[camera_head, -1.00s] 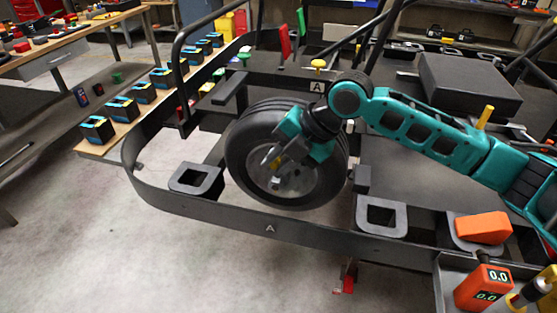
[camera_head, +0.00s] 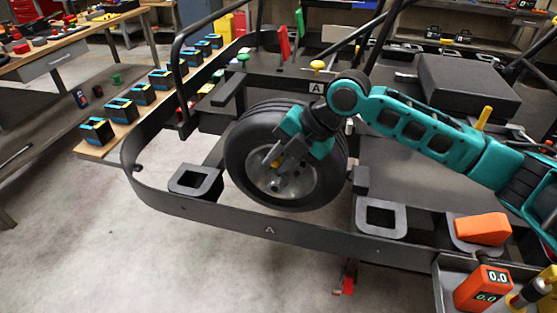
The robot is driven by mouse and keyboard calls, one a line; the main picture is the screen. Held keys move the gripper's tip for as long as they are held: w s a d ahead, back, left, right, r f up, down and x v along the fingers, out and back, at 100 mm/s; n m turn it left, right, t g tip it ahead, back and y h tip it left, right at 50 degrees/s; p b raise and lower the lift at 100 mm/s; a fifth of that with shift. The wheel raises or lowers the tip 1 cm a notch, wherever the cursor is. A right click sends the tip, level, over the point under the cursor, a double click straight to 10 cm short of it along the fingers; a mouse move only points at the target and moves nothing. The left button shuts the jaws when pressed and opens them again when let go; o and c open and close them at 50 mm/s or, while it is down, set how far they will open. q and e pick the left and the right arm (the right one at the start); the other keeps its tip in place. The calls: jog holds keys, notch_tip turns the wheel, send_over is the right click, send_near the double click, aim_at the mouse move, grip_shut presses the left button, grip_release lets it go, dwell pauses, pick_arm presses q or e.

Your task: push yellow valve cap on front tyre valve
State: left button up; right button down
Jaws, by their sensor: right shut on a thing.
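The front tyre (camera_head: 240,160) stands upright in the kart, with a grey metal rim (camera_head: 297,186) facing me. My right gripper (camera_head: 277,163) reaches in from the right across the upper part of the wheel. Its fingers are at the rim, shut on the small yellow valve cap (camera_head: 275,160). The valve is hidden or too small to make out, so I cannot tell whether the cap touches it. My left gripper is not in view.
The dark kart frame rail (camera_head: 270,231) runs in front of the wheel, with square ring-shaped blocks (camera_head: 381,219) along it. An orange gauge (camera_head: 485,288) and an orange block (camera_head: 483,229) are at the lower right. A bench edge with several boxes is at left.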

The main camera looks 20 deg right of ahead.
jog(key=shift+w+d, duration=0.15)
jog(key=shift+w, duration=0.1)
jog(key=c, duration=0.9)
grip_release()
jog(key=shift+d, duration=0.1)
jog(key=v, duration=1.2)
jog(key=shift+r, duration=0.4)
jog(key=shift+s, duration=0.15)
jog(key=shift+c, duration=0.2)
